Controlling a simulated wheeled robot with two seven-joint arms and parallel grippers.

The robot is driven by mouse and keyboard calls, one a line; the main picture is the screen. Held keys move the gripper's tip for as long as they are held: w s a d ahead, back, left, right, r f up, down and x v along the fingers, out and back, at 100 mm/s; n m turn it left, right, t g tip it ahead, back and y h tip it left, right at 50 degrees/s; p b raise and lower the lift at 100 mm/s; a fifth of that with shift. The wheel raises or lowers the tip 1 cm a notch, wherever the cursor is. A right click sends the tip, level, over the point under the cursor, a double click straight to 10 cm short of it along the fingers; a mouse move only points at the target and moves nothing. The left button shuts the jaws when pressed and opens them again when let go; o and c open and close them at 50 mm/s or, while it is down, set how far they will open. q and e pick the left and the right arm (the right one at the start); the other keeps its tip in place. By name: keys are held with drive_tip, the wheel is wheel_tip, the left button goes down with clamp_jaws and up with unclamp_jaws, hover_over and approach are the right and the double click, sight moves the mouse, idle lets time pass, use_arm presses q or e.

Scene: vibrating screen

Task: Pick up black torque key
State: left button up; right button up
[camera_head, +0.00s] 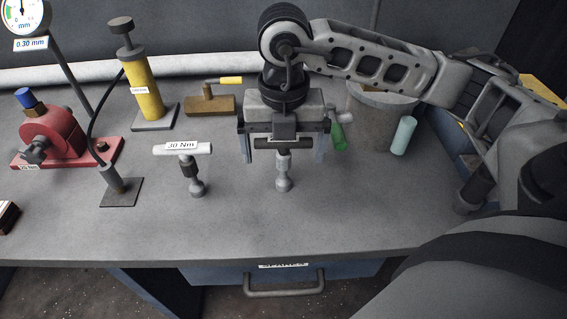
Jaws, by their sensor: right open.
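The black torque key (283,169) stands upright on the grey bench, with a dark crossbar on top and a grey shaft and socket below. My right gripper (284,147) is above it, pointing down. Its two fingers are spread wide, one on each side of the crossbar, with gaps visible. The gripper body hides part of the key's top. I cannot tell how deep the fingers reach around the bar. My left gripper is not in view.
A white-handled key labelled 30 Nm (184,149) stands to the left. Behind are a yellow pump (143,90), a brass block (209,104), a grey pot (372,125), a green-handled tool (339,136) and a pale cylinder (403,135). A red device (56,135) stands far left.

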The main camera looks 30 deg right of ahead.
drive_tip(key=shift+f, duration=0.9)
drive_tip(key=c, duration=0.9)
drive_tip(key=shift+w+r, duration=0.1)
drive_tip(key=shift+r, duration=0.45)
wheel_tip(320, 180, up, 2)
drive_tip(key=shift+r, duration=0.15)
drive_tip(key=s+a+r, duration=0.8)
drive_tip(key=a+r, duration=0.1)
drive_tip(key=a, duration=0.2)
drive_tip(key=shift+s+a+r, duration=0.15)
drive_tip(key=shift+s+r, duration=0.1)
drive_tip(key=shift+r, duration=0.1)
